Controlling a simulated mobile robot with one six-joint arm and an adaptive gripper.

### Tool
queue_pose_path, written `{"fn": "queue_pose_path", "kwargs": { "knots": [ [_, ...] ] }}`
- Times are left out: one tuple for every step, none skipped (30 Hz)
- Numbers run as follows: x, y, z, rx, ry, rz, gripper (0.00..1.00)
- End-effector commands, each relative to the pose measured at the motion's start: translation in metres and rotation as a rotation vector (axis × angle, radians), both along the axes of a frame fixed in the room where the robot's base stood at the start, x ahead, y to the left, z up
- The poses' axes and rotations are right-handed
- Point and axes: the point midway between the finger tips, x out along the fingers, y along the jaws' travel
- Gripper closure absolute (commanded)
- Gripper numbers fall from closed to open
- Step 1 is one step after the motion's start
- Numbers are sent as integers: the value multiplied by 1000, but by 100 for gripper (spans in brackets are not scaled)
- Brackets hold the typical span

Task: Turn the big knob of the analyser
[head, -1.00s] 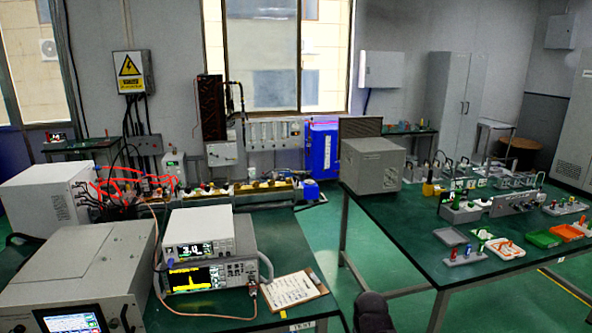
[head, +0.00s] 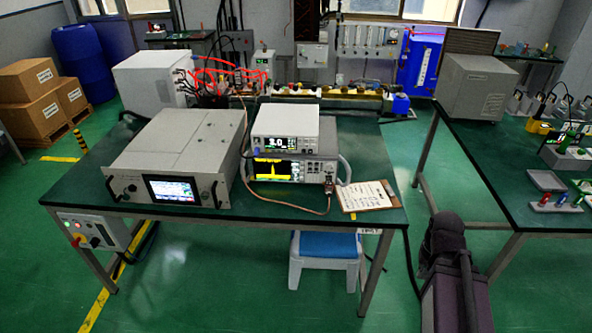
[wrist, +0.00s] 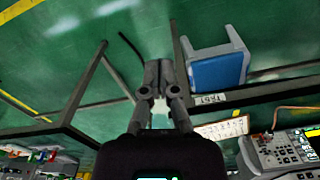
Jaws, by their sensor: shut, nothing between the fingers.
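The analyser (head: 279,171) is the lower unit of a stack on the dark green table, with a yellow trace on its screen. Its keys and controls are on the right of its front. The big knob is too small to pick out surely in the head view. In the wrist view the analyser's front (wrist: 280,153) shows at the lower right, cut by the edge. My gripper (wrist: 158,72) is shut and empty in the wrist view, well apart from the analyser, with floor and table legs behind it. My gripper does not show clearly in the head view.
A white meter (head: 285,128) sits on the analyser. A large grey unit with a screen (head: 178,155) stands to its left. A clipboard (head: 366,196) lies to its right. A blue-topped stool (head: 326,250) is under the table. A second table (head: 480,170) stands right, beyond a floor gap.

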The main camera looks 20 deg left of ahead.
Motion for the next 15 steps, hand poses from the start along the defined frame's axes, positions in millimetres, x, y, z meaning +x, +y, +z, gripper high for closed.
{"fn": "queue_pose_path", "kwargs": {
  "knots": [
    [0,0,0,0,0,0,100],
    [0,0,0,0,0,0,100],
    [0,0,0,0,0,0,100],
    [0,0,0,0,0,0,100],
    [0,0,0,0,0,0,100],
    [0,0,0,0,0,0,100],
    [0,0,0,0,0,0,100],
    [0,0,0,0,0,0,100],
    [0,0,0,0,0,0,88],
    [0,0,0,-1,-1,0,79],
    [1,0,-1,-3,-2,-1,70],
    [2,0,-2,-7,-7,-2,58],
    [4,0,-3,-12,-11,-3,50],
    [5,0,-4,-19,-18,-5,41],
    [9,-1,-7,-32,-29,-7,29]
  ]
}}
